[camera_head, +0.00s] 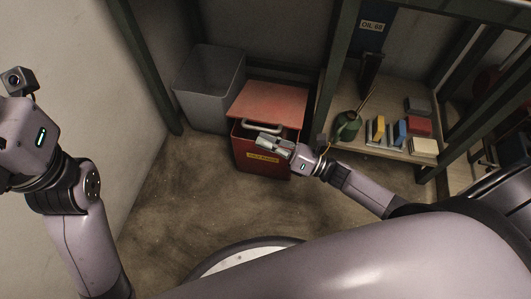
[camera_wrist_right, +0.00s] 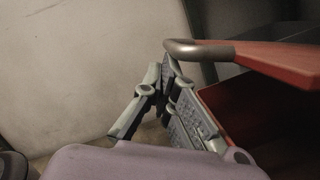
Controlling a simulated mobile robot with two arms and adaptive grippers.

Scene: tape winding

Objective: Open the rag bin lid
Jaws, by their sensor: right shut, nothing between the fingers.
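The red rag bin (camera_head: 256,162) stands on the floor in the middle of the head view, with a yellow label on its front. Its red lid (camera_head: 268,101) is partly raised at the front, leaving a dark gap. A grey bar handle (camera_head: 262,127) is on the lid's front edge. The right wrist view shows the lid (camera_wrist_right: 280,58) tilted over the dark interior, with the handle (camera_wrist_right: 195,48) at its edge. My right gripper (camera_head: 264,142) is shut and empty at the bin's front. Its fingertips (camera_wrist_right: 162,74) are just under the handle; contact is unclear. My left gripper is out of view.
A grey open bin (camera_head: 210,88) stands left of the rag bin. A shelf (camera_head: 385,145) on the right holds a green oil can (camera_head: 347,125) and several small boxes. A dark post stands close to the bin's right side. The floor (camera_head: 190,195) at front left is clear.

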